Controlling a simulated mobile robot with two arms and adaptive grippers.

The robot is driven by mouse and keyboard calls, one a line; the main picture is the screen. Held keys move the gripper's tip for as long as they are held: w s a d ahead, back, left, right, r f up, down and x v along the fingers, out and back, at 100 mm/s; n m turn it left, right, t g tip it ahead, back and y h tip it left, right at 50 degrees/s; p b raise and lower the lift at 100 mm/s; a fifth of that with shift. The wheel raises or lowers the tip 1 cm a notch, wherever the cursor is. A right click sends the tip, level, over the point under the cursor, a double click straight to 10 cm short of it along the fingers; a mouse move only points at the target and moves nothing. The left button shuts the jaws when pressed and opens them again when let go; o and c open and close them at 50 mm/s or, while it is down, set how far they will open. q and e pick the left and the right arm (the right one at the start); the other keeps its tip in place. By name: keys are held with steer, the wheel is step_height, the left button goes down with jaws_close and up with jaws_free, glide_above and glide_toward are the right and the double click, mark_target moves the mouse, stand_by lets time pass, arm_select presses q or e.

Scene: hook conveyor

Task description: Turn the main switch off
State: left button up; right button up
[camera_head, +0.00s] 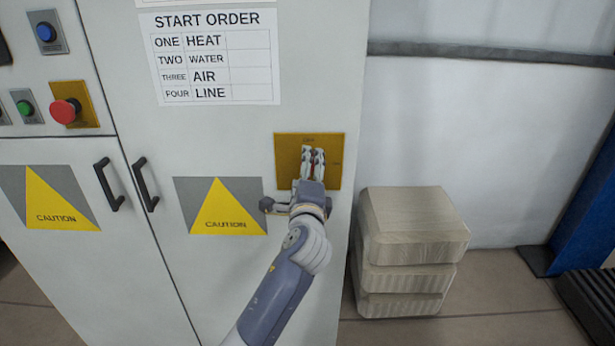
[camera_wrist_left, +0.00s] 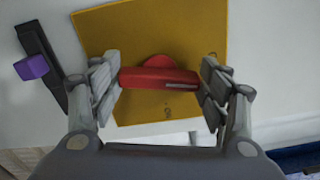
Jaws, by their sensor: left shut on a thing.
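The main switch has a red handle (camera_wrist_left: 158,78) on a yellow plate (camera_head: 283,150) on the right cabinet door. The plate also shows in the wrist view (camera_wrist_left: 190,35). My left gripper (camera_head: 313,152) is in front of the plate. In the wrist view, my left gripper (camera_wrist_left: 160,82) has its fingers closed against both ends of the red handle, which lies nearly level across that picture. In the head view the fingers hide most of the handle, and the plate's markings are too small to read. My right gripper is not in view.
A dark bar with a purple block (camera_wrist_left: 32,67) is beside the plate in the wrist view. A red push button (camera_head: 65,110) and a black door handle (camera_head: 145,184) are to the left. Stacked pale blocks (camera_head: 412,240) stand on the floor right of the cabinet.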

arm_select(q)
steer(key=shift+n, duration=0.6)
steer(key=shift+b, duration=0.3)
steer(key=o, duration=1.1)
steer(key=shift+c, duration=0.2)
steer(key=s, duration=1.2)
